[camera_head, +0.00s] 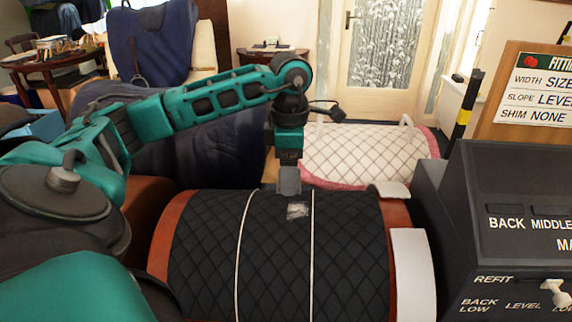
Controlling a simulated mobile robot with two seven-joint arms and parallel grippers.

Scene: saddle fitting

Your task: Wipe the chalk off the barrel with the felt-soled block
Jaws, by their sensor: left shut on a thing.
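The barrel (345,250) lies across the front middle, covered in black quilted cloth with two white lines and reddish-brown ends. A pale chalk smudge (298,211) shows near its top, between the white lines. My left gripper (289,160) points down over the far top of the barrel. It is shut on a grey block (289,181), just behind and left of the smudge. The block's felt sole is not visible, and I cannot tell whether it touches the cloth. My right gripper is not in view.
A white quilted pad with pink edging (365,155) lies behind the barrel. A dark box with lettering (510,220) stands close on the right, below a fitting board (535,90). A white strip (413,275) lies at the barrel's right end. A blue saddle cloth (150,45) hangs behind.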

